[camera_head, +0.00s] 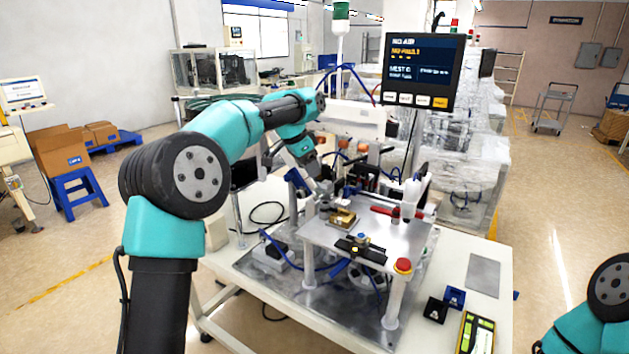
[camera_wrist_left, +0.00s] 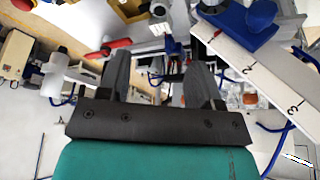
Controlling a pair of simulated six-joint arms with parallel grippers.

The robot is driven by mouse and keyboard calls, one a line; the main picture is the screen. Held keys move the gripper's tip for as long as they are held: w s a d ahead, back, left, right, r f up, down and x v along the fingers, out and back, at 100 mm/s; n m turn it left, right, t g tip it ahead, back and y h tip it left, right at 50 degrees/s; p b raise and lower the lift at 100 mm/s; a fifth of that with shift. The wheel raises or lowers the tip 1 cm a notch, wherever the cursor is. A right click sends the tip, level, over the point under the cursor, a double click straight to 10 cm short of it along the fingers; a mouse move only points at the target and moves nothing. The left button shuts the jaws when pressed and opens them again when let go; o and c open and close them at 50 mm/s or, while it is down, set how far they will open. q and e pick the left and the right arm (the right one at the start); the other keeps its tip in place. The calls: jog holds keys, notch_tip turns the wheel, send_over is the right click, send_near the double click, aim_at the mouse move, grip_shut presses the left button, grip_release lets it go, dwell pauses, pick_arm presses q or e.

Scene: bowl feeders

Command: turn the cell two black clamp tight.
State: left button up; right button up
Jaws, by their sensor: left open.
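My left gripper (camera_head: 324,203) reaches down over the back left of the raised metal plate (camera_head: 408,237). In the left wrist view its two grey fingers (camera_wrist_left: 160,75) are apart, with nothing held between them. A white strip (camera_wrist_left: 268,82) marked with numbers, 2 and 3 among them, runs beside the right finger. A blue part (camera_wrist_left: 245,20) sits on that strip. Dark parts stand behind the plate (camera_head: 366,178) in the head view; I cannot tell which is the cell two black clamp. My right gripper is out of view.
A brass block (camera_head: 342,217) and a black bar (camera_head: 360,249) sit on the plate. A red button (camera_head: 403,265) stands at its front right corner. A red-handled clamp (camera_head: 382,210) is nearby. Blue and black blocks (camera_head: 454,297) lie front right. A monitor (camera_head: 423,70) hangs above.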

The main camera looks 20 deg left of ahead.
pick_arm(q)
jog(key=v, duration=0.4)
jog(key=shift+d, duration=0.1)
jog(key=shift+f, duration=0.15)
